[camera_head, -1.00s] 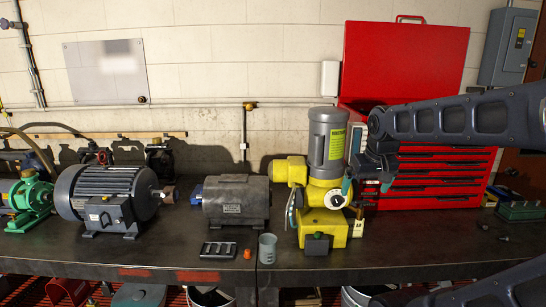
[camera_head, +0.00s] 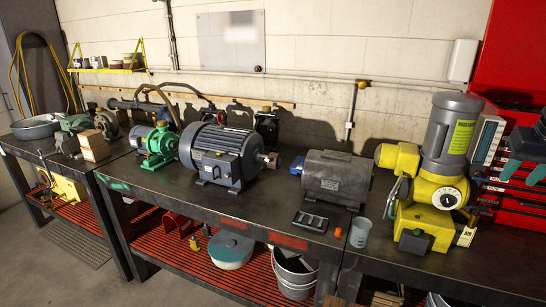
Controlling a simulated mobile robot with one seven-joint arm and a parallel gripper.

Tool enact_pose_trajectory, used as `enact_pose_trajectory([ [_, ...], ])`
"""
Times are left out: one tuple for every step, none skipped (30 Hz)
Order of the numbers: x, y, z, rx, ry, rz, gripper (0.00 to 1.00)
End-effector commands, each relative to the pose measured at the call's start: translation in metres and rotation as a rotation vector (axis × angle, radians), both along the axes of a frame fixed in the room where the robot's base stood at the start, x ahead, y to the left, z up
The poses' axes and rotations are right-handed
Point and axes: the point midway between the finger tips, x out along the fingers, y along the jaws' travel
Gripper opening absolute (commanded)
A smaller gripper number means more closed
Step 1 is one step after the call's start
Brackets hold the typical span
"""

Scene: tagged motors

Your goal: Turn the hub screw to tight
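A big blue-grey finned motor (camera_head: 222,155) stands on the bench, with a rusty brown hub (camera_head: 271,160) on its shaft end at the right. To its right is a dark grey motor (camera_head: 337,177) with a blue shaft end (camera_head: 297,166) facing the hub. A gap separates the two ends. A screw on the hub is too small to make out. Part of my gripper (camera_head: 527,146) shows at the right edge, in front of the red tool chest and well away from the hub. Its dark green fingers are partly cut off, so their opening is unclear.
A yellow pump unit with a grey motor (camera_head: 447,140) stands right of the dark grey motor. A black tray (camera_head: 310,222), an orange cap (camera_head: 338,232) and a grey cup (camera_head: 360,232) lie near the front edge. A green pump (camera_head: 158,146) stands left of the finned motor.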

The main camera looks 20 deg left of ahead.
Motion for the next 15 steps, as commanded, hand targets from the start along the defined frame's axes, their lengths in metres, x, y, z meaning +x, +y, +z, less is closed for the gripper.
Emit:
enact_pose_trajectory([
  [0.001, 0.0, 0.018, 0.0, -0.004, 0.0, 0.37],
  [0.001, 0.0, 0.027, 0.0, -0.004, 0.0, 0.37],
  [0.004, 0.002, 0.033, -0.007, 0.001, 0.018, 0.37],
  [0.009, 0.004, 0.035, -0.016, 0.004, 0.045, 0.37],
  [0.014, 0.006, 0.037, -0.025, 0.005, 0.07, 0.37],
  [0.02, 0.008, 0.041, -0.036, 0.008, 0.101, 0.37],
  [0.024, 0.011, 0.044, -0.046, 0.008, 0.127, 0.37],
  [0.029, 0.013, 0.047, -0.056, 0.009, 0.152, 0.37],
  [0.036, 0.016, 0.051, -0.069, 0.01, 0.188, 0.37],
  [0.041, 0.019, 0.055, -0.08, 0.01, 0.217, 0.37],
  [0.047, 0.022, 0.058, -0.091, 0.012, 0.246, 0.37],
  [0.055, 0.026, 0.063, -0.108, 0.013, 0.288, 0.37],
  [0.061, 0.03, 0.066, -0.121, 0.015, 0.322, 0.37],
  [0.068, 0.034, 0.07, -0.135, 0.015, 0.358, 0.37],
  [0.077, 0.041, 0.075, -0.153, 0.017, 0.41, 0.37],
])
